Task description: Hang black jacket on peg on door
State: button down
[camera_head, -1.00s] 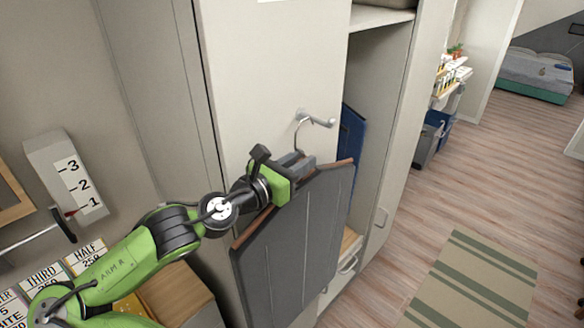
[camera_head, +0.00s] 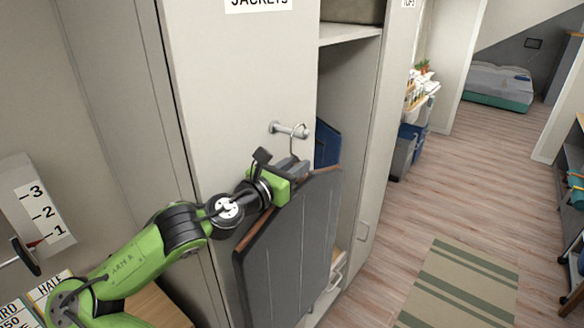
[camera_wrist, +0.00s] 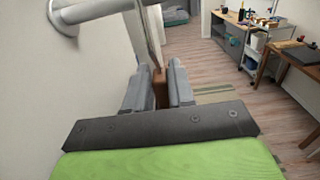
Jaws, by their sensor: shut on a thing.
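The black jacket (camera_head: 292,255) is a dark grey, flat panel on a brown wooden hanger (camera_head: 322,170) with a metal hook (camera_head: 293,148). The jacket hangs upright below my gripper (camera_head: 283,178), in front of the pale door (camera_head: 232,90). My gripper is shut on the hanger near the base of its hook; the wrist view shows the brown wood between the jaws (camera_wrist: 160,88). The metal peg (camera_head: 288,130) sticks out from the door above my gripper. The hook's top overlaps the peg's outer end; I cannot tell whether it rests on it.
An open wardrobe bay with a shelf (camera_head: 347,33) and a blue garment (camera_head: 327,143) is right of the door. A "JACKETS" sign (camera_head: 258,3) is on the door. A striped rug (camera_head: 460,285) lies on clear wooden floor at right. A numbered box (camera_head: 35,210) is at left.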

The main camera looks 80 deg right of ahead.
jog(key=shift+a+f, duration=0.1)
jog(key=shift+f, duration=0.1)
jog(key=c, duration=0.9)
grip_release()
jog(key=shift+f, duration=0.15)
jog(key=v, duration=1.6)
jog(key=shift+b, duration=0.4)
